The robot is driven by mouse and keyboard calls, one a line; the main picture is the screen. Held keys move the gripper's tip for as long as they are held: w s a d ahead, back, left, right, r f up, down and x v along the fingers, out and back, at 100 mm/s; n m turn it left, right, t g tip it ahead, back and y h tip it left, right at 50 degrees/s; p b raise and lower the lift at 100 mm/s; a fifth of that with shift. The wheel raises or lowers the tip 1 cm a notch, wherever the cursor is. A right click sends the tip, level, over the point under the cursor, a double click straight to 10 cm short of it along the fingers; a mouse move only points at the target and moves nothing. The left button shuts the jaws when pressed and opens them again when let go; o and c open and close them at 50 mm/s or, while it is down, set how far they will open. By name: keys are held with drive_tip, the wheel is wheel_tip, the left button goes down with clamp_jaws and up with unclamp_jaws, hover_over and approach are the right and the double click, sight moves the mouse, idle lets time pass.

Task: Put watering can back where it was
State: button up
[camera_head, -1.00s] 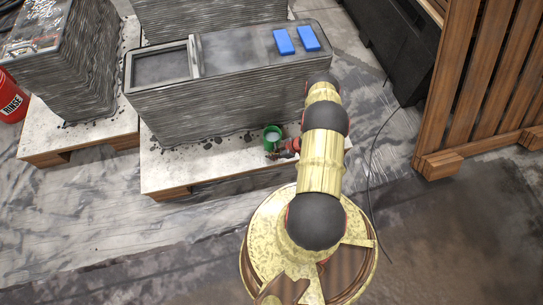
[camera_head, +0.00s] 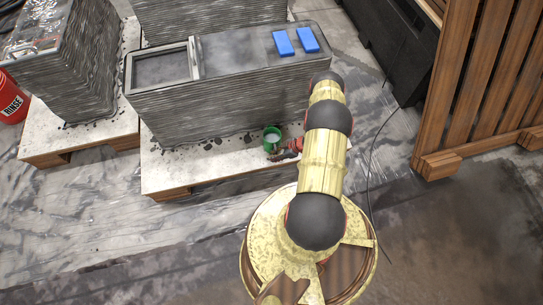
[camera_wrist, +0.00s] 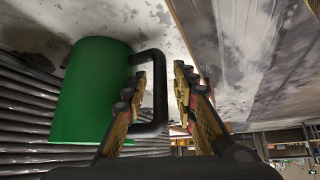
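The watering can (camera_head: 272,134) is a green can standing on the pale pallet top, close to the front wall of the long grey printed block. In the wrist view the green body (camera_wrist: 92,90) fills the left side, with its black handle (camera_wrist: 160,92) toward my gripper. My gripper (camera_wrist: 162,72) has its two fingers apart, one on each side of the handle, with narrow gaps visible beside it. In the head view my gripper (camera_head: 284,151) is just right of and in front of the can. Firm contact with the handle cannot be seen.
The long layered block (camera_head: 230,100) stands behind the can, with two blue blocks (camera_head: 284,43) on top. The pallet (camera_head: 205,172) has bare space left of the can. A red bucket (camera_head: 11,100) is at far left. A wooden slatted structure (camera_head: 480,80) stands at right.

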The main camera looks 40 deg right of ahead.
drive_tip(key=p+v, duration=0.2)
drive_tip(key=v, duration=0.7)
drive_tip(key=shift+s+r+p, duration=0.15)
drive_tip(key=shift+r+p, duration=0.1)
drive_tip(key=shift+p, duration=0.15)
drive_tip(key=shift+d, duration=0.1)
